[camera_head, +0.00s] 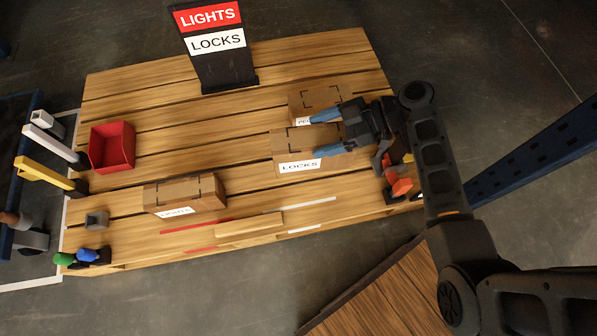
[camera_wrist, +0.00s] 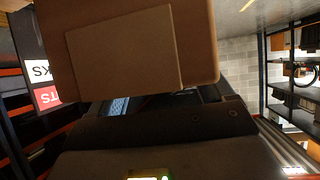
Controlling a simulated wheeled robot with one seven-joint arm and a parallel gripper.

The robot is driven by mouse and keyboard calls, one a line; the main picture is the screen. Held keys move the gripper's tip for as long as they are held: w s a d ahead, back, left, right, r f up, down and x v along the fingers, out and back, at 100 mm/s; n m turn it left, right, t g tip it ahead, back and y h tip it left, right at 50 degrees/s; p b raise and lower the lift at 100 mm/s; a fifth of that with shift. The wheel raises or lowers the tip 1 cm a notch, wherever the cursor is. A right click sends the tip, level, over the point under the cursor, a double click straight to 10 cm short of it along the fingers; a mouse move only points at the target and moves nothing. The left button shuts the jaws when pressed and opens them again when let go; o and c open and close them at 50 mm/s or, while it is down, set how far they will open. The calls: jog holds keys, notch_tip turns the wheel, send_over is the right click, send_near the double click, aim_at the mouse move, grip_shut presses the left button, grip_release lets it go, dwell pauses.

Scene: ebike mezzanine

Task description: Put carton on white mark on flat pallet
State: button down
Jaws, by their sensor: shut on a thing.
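A brown carton labelled LOCKS (camera_head: 299,166) is between the blue fingers of my gripper (camera_head: 322,134), which is shut on it. In the wrist view the held carton (camera_wrist: 125,50) fills the upper middle, close to the camera. I cannot tell whether it touches the boards below. The wooden slatted pallet (camera_head: 150,100) spreads under the cartons. White strips, one long (camera_head: 300,205) and one short (camera_head: 304,229), lie near its front edge, right of red strips (camera_head: 197,226). A carton labelled LIGHTS (camera_head: 185,193) sits at the left front.
Another carton (camera_head: 305,97) stands just behind the held one, its label partly hidden. A LIGHTS/LOCKS sign (camera_head: 216,45) stands at the back. A red bin (camera_head: 111,147) is at the left, and an orange object (camera_head: 400,186) at the right. A blue beam (camera_head: 535,148) is right of my arm.

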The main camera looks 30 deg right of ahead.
jog(key=p, duration=0.1)
send_near(302, 165)
jog(key=s, duration=0.3)
jog(key=f, duration=0.1)
jog(key=shift+n+g, duration=0.3)
jog(key=w+a+f+b, duration=0.1)
jog(key=w+f, duration=0.1)
jog(key=w, duration=0.1)
jog(key=w+a+f+b, duration=0.1)
jog(key=w+a+f, duration=0.1)
jog(key=w, duration=0.1)
jog(key=w+a+f+b, duration=0.2)
jog(key=w, duration=0.2)
jog(key=shift+a+f, duration=0.2)
jog(key=shift+f, duration=0.2)
jog(key=shift+w+f+b, duration=0.1)
jog(key=shift+f+b, duration=0.9)
jog(key=shift+f, duration=1.05)
jog(key=shift+f, duration=0.15)
grip_release()
